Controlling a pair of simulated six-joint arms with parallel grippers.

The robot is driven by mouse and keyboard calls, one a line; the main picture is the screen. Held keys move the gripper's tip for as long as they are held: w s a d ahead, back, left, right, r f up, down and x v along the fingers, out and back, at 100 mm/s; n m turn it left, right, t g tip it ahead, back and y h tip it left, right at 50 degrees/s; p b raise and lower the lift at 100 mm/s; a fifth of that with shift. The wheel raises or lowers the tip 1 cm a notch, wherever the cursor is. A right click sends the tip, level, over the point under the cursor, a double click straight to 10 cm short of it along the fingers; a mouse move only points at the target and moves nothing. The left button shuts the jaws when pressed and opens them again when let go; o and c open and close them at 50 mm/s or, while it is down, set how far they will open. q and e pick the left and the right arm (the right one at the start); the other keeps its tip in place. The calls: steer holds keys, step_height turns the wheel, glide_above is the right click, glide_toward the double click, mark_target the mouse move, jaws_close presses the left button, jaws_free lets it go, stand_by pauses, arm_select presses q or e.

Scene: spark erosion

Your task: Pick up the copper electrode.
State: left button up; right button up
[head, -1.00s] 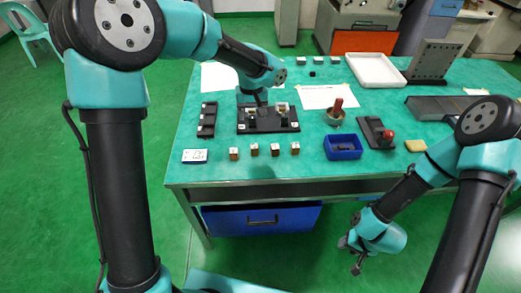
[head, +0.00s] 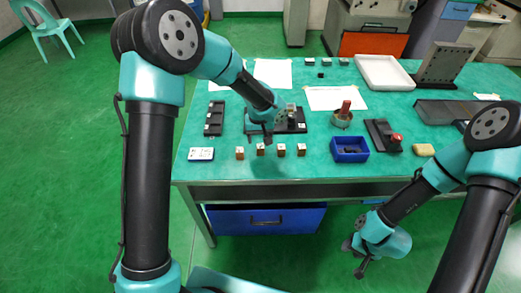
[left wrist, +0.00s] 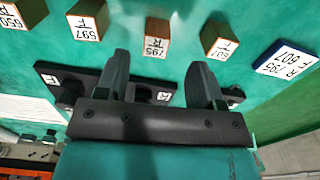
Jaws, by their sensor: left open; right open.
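Several small copper blocks with white number labels stand in a row near the table's front edge; I cannot tell for certain which one is meant. In the left wrist view they are a block marked 795 R (left wrist: 157,38), one marked 597 (left wrist: 88,19), one at the right (left wrist: 221,38) and one at the top left (left wrist: 30,10). In the head view the second block from the left (head: 260,150) is just below my left gripper (head: 268,139). That gripper's fingers (left wrist: 160,65) are open and empty, short of the 795 R block. My right gripper (head: 361,266) is open, away from the table.
A white number card (head: 201,154) lies left of the row; it also shows in the left wrist view (left wrist: 287,58). A black fixture (head: 292,127) stands behind the blocks. A blue bin (head: 349,149) and a black stand with a red knob (head: 383,135) are to the right.

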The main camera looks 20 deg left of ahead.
mark_target(261, 146)
arm_select(q)
steer(key=shift+f, duration=0.35)
steer(key=shift+w+d+f, duration=0.1)
steer(key=shift+w+f, duration=0.05)
steer(key=shift+f, duration=1.15)
steer(key=shift+w+d+f, duration=0.1)
steer(key=shift+f, duration=1.2)
jaws_close()
